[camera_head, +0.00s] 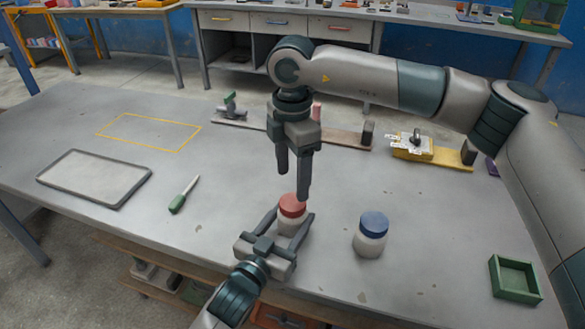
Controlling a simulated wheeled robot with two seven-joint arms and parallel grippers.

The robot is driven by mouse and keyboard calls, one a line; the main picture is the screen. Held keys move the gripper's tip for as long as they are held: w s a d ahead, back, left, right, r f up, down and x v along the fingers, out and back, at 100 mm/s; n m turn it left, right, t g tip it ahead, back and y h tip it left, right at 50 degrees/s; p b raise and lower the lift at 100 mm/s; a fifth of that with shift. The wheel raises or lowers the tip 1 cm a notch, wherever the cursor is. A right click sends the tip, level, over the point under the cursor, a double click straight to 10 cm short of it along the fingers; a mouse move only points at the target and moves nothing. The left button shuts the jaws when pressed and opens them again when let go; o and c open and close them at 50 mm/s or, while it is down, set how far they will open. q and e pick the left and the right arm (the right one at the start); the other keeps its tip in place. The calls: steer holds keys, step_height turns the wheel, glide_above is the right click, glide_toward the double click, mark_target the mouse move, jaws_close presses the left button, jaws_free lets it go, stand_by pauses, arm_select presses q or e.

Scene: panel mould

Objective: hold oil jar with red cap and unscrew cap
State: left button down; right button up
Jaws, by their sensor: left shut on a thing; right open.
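The oil jar (290,223) stands upright on the table with its red cap (292,205) on top. My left gripper (292,222) comes in from the front and is shut around the jar's body, below the cap. My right gripper (292,188) points down from above, with its fingers apart and empty. Its fingertips are just above and behind the red cap; I cannot tell whether one touches it. Part of the jar's lower body is hidden by my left gripper.
A jar with a blue cap (374,225) stands to the right. A green box (515,280) is at the right front. A rail with a clamp (230,107) and a yellow fixture (428,150) lie behind.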

mark_target(293, 201)
steer(key=shift+f, duration=3.25)
steer(key=shift+c, duration=0.2)
steer(key=c, duration=1.1)
steer(key=shift+o, duration=0.2)
